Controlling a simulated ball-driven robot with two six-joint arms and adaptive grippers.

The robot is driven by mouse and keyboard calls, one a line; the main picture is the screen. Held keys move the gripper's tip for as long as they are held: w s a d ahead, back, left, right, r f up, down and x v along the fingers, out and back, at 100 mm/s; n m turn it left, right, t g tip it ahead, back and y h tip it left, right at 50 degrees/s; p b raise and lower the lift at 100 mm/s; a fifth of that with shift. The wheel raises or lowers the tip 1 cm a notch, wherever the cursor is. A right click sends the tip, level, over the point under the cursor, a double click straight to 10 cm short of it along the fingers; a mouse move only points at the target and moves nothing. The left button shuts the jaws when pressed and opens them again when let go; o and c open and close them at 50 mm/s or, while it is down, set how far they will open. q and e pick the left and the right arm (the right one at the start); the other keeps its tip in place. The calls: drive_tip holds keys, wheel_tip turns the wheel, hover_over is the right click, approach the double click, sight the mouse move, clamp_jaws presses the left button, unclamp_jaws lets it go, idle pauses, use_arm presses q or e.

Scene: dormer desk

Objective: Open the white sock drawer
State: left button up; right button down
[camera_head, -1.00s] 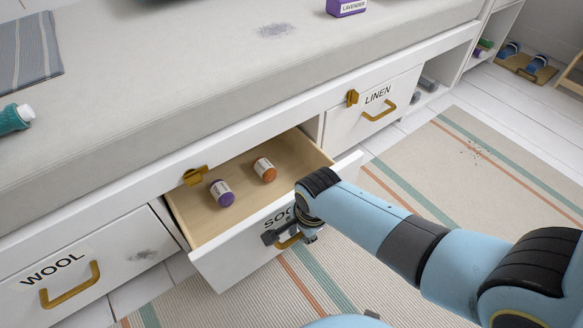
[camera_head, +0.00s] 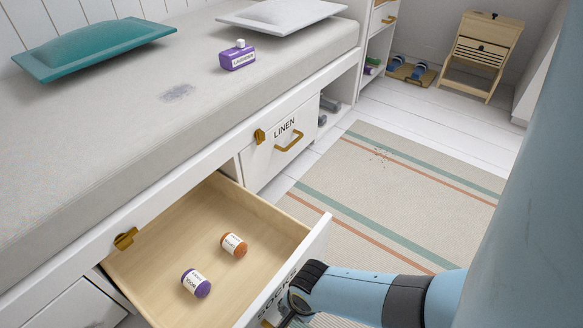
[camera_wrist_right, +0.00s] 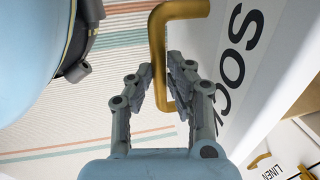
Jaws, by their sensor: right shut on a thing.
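The white sock drawer (camera_head: 302,262) stands well open below the bench, its pale wood inside showing. In the head view, my right gripper (camera_head: 287,316) is at the drawer front near the bottom edge, partly hidden. My left gripper is not in view.
The shut LINEN drawer (camera_head: 270,155) is beside it, with a brass latch (camera_head: 259,136). Another brass latch (camera_head: 126,238) is on the bench frame above the open drawer. A striped rug (camera_head: 400,190) covers the floor.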

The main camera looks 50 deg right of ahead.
drive_tip(key=shift+s, duration=0.2)
drive_tip(key=c, duration=1.3)
unclamp_jaws()
drive_tip(key=r, duration=0.4)
drive_tip(key=s+r, duration=0.1)
drive_tip(key=r, duration=0.3)
drive_tip(key=s+r, duration=0.1)
drive_tip(key=r, duration=0.2)
drive_tip(key=shift+s+r, duration=0.1)
drive_tip(key=shift+r, duration=0.3)
